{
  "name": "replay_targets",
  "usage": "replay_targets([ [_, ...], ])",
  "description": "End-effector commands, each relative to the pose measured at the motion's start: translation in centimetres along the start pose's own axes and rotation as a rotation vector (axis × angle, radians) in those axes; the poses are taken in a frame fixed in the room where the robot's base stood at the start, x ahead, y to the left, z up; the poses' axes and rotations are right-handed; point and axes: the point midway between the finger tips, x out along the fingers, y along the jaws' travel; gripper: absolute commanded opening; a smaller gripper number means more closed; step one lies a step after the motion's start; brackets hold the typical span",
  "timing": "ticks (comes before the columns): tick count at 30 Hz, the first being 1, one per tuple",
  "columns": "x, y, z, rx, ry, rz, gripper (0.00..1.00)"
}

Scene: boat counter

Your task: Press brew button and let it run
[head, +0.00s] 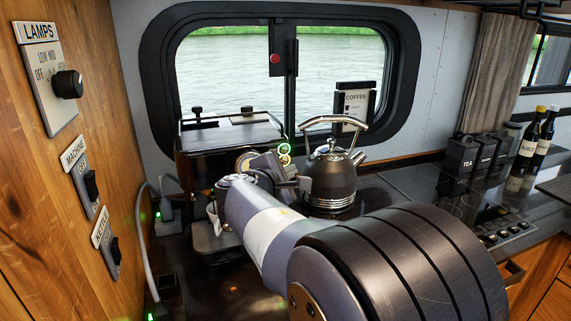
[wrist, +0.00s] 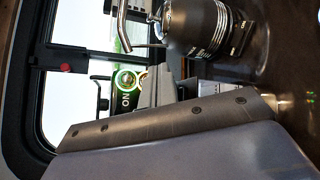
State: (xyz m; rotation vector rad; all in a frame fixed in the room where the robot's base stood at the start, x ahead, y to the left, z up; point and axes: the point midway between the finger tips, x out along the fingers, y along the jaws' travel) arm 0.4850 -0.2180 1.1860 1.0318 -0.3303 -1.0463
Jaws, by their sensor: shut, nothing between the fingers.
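The dark coffee machine (head: 228,138) stands at the back left of the counter below the window. Green-lit round controls (head: 285,150) glow at its right front edge. In the wrist view a green-ringed button (wrist: 127,79) shows beside the word ON, lying sideways. My gripper (head: 284,168) is shut and empty, close to the machine's front by the lit controls. A grey finger (wrist: 166,88) shows right beside the button in the wrist view; I cannot tell whether it touches. My arm hides much of the machine's front. A cup (head: 214,212) is partly visible below the machine.
A dark kettle (head: 331,180) stands just right of my gripper, its handle raised. Tea canisters (head: 470,157) and bottles (head: 536,133) stand farther right. Wall switches (head: 91,187) and a cable (head: 142,235) are on the left. The hob (head: 405,184) right of the kettle is clear.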

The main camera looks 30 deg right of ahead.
Motion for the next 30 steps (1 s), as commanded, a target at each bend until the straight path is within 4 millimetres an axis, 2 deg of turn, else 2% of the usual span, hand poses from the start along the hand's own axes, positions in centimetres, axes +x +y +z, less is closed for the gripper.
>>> replay_targets([
  [13, -2.9, -2.2, 2.1, 0.001, 0.0, 0.001, 0.0],
  [30, -3.1, -2.4, 2.3, 0.001, 0.0, 0.0, 0.0],
])
